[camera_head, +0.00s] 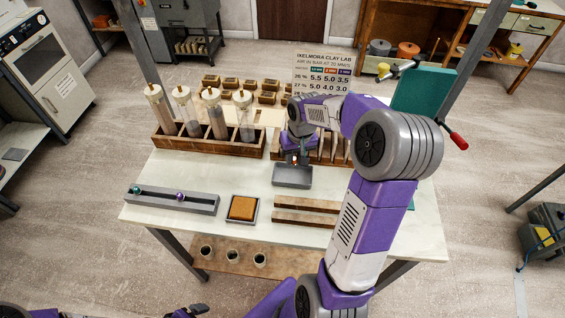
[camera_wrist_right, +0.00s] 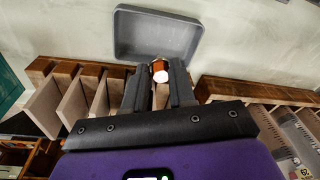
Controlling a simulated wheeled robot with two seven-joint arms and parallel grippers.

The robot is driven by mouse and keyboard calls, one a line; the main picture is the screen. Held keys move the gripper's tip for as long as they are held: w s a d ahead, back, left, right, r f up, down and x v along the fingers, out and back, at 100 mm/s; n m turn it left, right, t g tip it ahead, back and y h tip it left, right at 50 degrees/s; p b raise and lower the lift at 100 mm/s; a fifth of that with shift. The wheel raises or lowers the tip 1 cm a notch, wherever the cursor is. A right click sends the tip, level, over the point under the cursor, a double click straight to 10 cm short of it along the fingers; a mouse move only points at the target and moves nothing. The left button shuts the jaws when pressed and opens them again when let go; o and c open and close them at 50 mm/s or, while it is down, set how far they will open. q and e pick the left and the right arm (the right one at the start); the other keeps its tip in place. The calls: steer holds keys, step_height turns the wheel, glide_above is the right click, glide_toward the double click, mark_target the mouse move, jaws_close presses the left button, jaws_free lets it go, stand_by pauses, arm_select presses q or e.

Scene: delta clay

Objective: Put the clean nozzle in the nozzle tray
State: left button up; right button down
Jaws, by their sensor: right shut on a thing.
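My right gripper (camera_head: 294,160) is shut on the nozzle (camera_wrist_right: 160,71), a small copper-orange piece with a pale, bright end, which also shows as a tiny spot in the head view (camera_head: 294,160). A shallow grey tray (camera_head: 292,184), which looks like the nozzle tray, lies on the table just below the gripper in the head view. In the right wrist view the tray (camera_wrist_right: 160,52) looks empty and lies just beyond the fingertips; the nozzle appears above its near edge. My left gripper (camera_head: 190,311) is only partly in view at the bottom edge, away from the table.
A wooden rack (camera_head: 210,144) with several clear cylinders stands behind left; a slotted wooden rack (camera_wrist_right: 75,98) is beside the gripper. A sponge (camera_head: 243,207) in a small tray, wooden strips (camera_head: 305,212) and a grey rail (camera_head: 160,199) lie in front.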

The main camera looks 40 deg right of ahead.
steer(key=shift+f+b, duration=2.25)
steer(key=shift+f, duration=0.6)
steer(key=c, duration=0.9)
jaws_free()
steer(key=shift+o, duration=0.2)
steer(key=shift+r, duration=0.15)
steer(key=r, duration=0.2)
steer(key=r+p, duration=0.1)
steer(key=r, duration=0.2)
steer(key=s+r, duration=0.1)
steer(key=r, duration=0.1)
steer(key=shift+r+p, duration=0.15)
steer(key=shift+p, duration=0.25)
